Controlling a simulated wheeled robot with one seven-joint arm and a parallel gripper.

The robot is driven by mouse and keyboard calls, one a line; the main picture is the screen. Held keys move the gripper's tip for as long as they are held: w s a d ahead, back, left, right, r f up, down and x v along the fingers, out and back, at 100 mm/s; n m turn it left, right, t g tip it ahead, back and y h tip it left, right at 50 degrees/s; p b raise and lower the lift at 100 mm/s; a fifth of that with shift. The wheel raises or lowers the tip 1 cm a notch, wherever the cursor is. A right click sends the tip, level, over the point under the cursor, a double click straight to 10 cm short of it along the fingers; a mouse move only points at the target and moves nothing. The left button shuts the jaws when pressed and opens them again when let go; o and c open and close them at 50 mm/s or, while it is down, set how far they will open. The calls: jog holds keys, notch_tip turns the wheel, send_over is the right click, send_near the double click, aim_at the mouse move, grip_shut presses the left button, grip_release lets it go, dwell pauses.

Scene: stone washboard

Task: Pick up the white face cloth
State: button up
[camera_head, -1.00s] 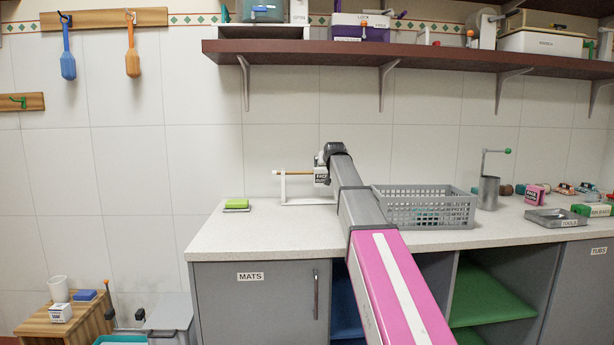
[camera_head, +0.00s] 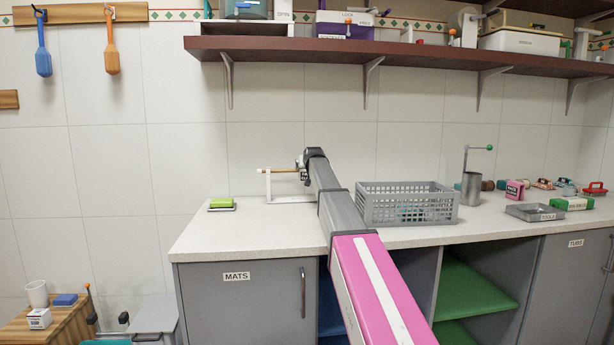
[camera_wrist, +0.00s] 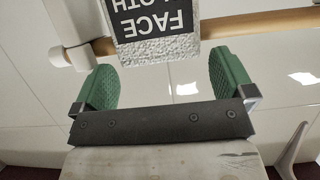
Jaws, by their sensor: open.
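The white face cloth (camera_wrist: 150,48) hangs over a wooden rail (camera_wrist: 265,24) in the wrist view, with a black "FACE CLOTH" label that reads upside down. Its lower edge lies between the tips of the two green finger pads, with a gap on each side. My gripper (camera_wrist: 163,72) is open and empty. In the head view, my gripper (camera_head: 306,160) is at the rail on its white stand (camera_head: 290,198). The cloth there is mostly hidden behind the gripper, with only a small part and its dark label showing.
A grey basket (camera_head: 408,206) stands on the counter (camera_head: 225,238) to the right of my arm. A green sponge (camera_head: 221,202) lies to the left of the stand. A dark red shelf (camera_head: 420,56) runs above. The counter's front left is clear.

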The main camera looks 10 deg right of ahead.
jog(key=shift+w+f, duration=0.15)
jog(key=shift+w, duration=0.3)
jog(key=c, duration=0.7)
jog(key=shift+c, duration=0.2)
